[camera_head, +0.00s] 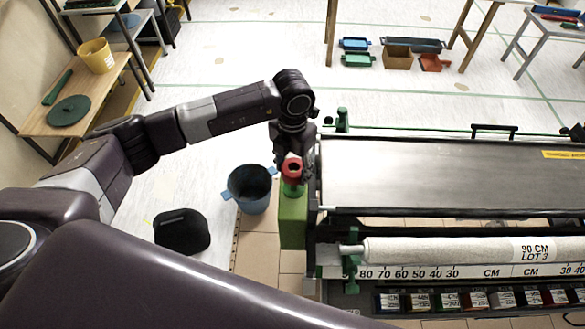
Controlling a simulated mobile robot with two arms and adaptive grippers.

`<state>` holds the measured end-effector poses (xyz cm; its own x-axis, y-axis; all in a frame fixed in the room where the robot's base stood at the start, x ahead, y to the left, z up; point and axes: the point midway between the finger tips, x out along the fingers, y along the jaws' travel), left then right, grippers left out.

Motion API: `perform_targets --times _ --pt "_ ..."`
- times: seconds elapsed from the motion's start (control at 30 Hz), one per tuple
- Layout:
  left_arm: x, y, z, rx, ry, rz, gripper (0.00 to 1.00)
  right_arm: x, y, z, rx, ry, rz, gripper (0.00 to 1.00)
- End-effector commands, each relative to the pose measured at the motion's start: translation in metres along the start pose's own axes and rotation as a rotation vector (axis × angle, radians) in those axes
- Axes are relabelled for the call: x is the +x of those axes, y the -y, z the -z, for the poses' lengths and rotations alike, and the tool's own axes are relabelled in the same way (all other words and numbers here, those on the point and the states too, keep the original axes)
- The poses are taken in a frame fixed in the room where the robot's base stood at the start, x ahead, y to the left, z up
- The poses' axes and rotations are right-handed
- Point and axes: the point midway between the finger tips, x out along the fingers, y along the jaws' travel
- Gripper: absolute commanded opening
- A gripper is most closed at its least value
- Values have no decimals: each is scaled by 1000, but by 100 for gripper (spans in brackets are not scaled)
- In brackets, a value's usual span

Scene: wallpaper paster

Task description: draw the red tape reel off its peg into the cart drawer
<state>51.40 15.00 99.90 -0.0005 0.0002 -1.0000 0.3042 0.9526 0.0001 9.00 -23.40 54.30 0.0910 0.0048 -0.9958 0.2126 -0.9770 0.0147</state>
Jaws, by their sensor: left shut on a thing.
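The red tape reel (292,168) is a small ring with a dark hole, just above the top of a green block (293,218) at the left end of the long machine. My left gripper (291,158) reaches down over it from behind and is shut on the reel. A green piece shows directly under the reel; I cannot tell whether the reel still sits around its peg. I cannot clearly make out the cart drawer. My right gripper is not in view.
The machine's metal plate (430,175), a paper roll (440,251) and a row of labelled boxes (475,300) lie to the right.

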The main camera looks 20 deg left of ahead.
Motion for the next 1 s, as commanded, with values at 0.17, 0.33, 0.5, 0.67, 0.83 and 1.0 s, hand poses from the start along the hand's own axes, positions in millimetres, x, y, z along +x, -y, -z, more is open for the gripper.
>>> perform_targets --times 0.17,0.33,0.5,0.67,0.83,1.0 --pt "-6 0 0 0 2 0 19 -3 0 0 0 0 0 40" --pt "-19 0 -1 0 3 0 19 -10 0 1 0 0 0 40" --pt "-32 0 -1 -1 2 0 19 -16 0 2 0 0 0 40" --pt "-40 0 0 -1 1 -1 19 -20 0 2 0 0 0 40" --pt "-40 0 0 -1 0 0 19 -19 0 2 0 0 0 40" --pt "-40 0 0 0 0 0 19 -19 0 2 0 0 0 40"
